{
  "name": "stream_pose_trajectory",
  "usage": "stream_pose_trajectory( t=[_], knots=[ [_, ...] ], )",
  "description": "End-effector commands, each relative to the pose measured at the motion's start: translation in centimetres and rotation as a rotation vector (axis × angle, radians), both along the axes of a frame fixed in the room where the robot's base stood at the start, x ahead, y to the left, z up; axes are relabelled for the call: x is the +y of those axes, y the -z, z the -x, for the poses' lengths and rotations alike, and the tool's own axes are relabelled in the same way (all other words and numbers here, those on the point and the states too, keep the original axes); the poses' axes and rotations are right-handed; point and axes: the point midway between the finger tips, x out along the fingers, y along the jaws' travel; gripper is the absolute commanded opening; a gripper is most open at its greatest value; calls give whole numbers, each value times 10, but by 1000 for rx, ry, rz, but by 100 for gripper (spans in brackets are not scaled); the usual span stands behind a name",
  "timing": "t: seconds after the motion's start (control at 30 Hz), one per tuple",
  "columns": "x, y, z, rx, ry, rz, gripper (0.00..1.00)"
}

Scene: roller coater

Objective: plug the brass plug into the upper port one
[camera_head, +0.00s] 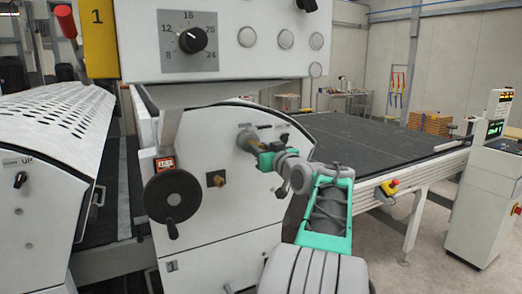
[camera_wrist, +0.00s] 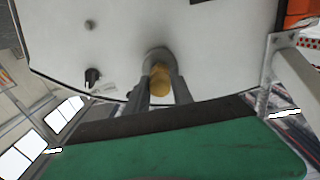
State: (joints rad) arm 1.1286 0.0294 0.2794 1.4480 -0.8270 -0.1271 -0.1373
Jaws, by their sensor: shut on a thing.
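My gripper (camera_head: 256,148) is at the white curved side panel of the machine, right at a round grey port (camera_head: 244,139). In the wrist view its two dark fingers (camera_wrist: 163,92) are closed around the brass plug (camera_wrist: 160,82). The plug lines up with the grey port (camera_wrist: 156,57), whose ring shows just behind it. I cannot tell how deep the plug sits in the port, or whether it only touches it. In the head view the plug is hidden by the gripper. A second brass piece (camera_head: 219,181) sits on a dark square plate lower left.
A black handwheel (camera_head: 172,196) stands out from the panel to the left. A control box with a dial (camera_head: 192,40) overhangs above. In the wrist view a black knob (camera_wrist: 93,76) and a small grey stud (camera_wrist: 90,25) are on the panel. A conveyor bed (camera_head: 385,145) extends right.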

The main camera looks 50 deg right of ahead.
Motion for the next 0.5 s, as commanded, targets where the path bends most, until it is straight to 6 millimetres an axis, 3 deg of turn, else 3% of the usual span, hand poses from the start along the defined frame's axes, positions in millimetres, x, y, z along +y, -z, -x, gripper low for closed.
stream_pose_trajectory(
  t=[0.07,0.1,0.37,0.5],
  knots=[
    [0,-1,0,-1,0,0,0],
    [0,0,0,-1,0,0,31],
    [0,0,0,-1,0,0,53],
    [0,0,0,0,0,0,53]
  ],
)
